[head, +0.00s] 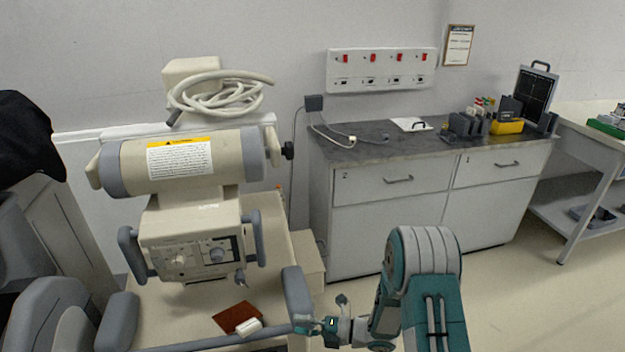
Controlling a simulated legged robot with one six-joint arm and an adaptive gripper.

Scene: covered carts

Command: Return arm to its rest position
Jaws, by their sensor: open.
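My teal and white arm rises at the bottom, right of centre, and is folded so that its end points left. My gripper (313,327) is small in this view, close to the lower end of a grey padded handle (297,297) on the cart's right side. I cannot tell whether it touches the handle. The gripper is open, and I see nothing held in it.
A beige medical cart (205,228) stands at left with a brown pad (236,317) and a white block (249,327) on its base. A grey cabinet (388,220) stands behind. A white side table (600,150) is at right. Open floor (510,290) lies right of my arm.

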